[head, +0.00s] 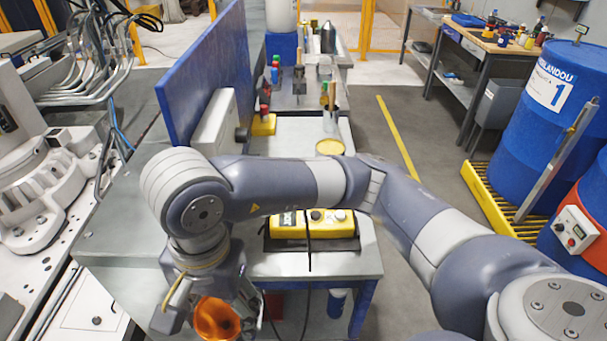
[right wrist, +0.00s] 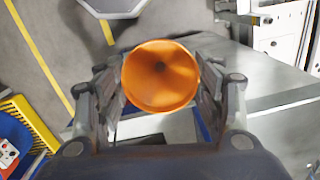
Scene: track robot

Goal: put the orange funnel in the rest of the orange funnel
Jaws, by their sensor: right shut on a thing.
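The orange funnel (head: 216,319) is at the lower left of the head view, held in my right gripper (head: 207,305). In the right wrist view, the funnel (right wrist: 160,76) shows its wide round mouth toward the camera, between the two fingers of the gripper (right wrist: 160,95). The fingers are shut on it from both sides. The funnel is in the air beside the front-left bench; the height is hard to tell. I cannot make out the funnel's rest in either view. My left gripper is not in view.
A yellow control box (head: 310,224) with a black cable lies on the grey bench (head: 355,262). A blue panel (head: 205,75) stands at the left of the bench. Blue drums (head: 550,125) stand on a yellow pallet (head: 485,203) at right. The floor between is clear.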

